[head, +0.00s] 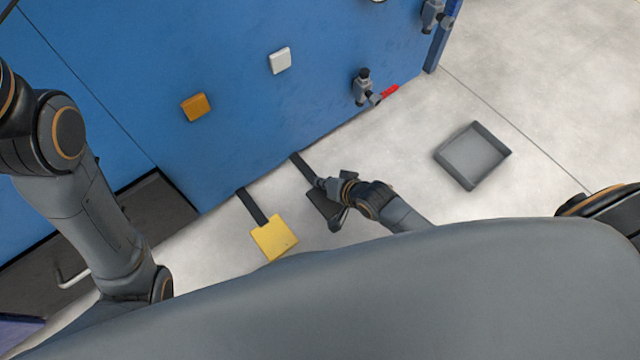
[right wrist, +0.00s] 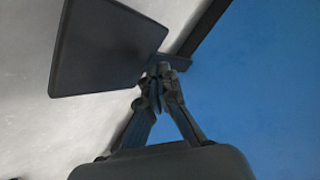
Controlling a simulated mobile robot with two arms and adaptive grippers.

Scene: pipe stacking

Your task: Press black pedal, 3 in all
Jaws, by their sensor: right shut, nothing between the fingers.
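The black pedal (head: 319,203) sits low at the foot of the blue wall, on a dark bar. It also shows in the right wrist view as a dark plate (right wrist: 108,45) with its bar (right wrist: 203,27) running to the wall. My right gripper (head: 322,184) is over the pedal's wall-side end and hides part of it. In the right wrist view my right gripper (right wrist: 158,72) is shut and empty, its fingertips at the pedal's edge by the bar. I cannot tell if they touch. My left arm shows at the left, but its gripper is out of view.
A yellow pedal (head: 275,238) is just left of the black one. The blue wall (head: 250,130) carries an orange button (head: 195,107), a white button (head: 280,61) and a valve with a red handle (head: 388,91). A grey tray (head: 472,156) lies on the floor at right, with clear floor around it.

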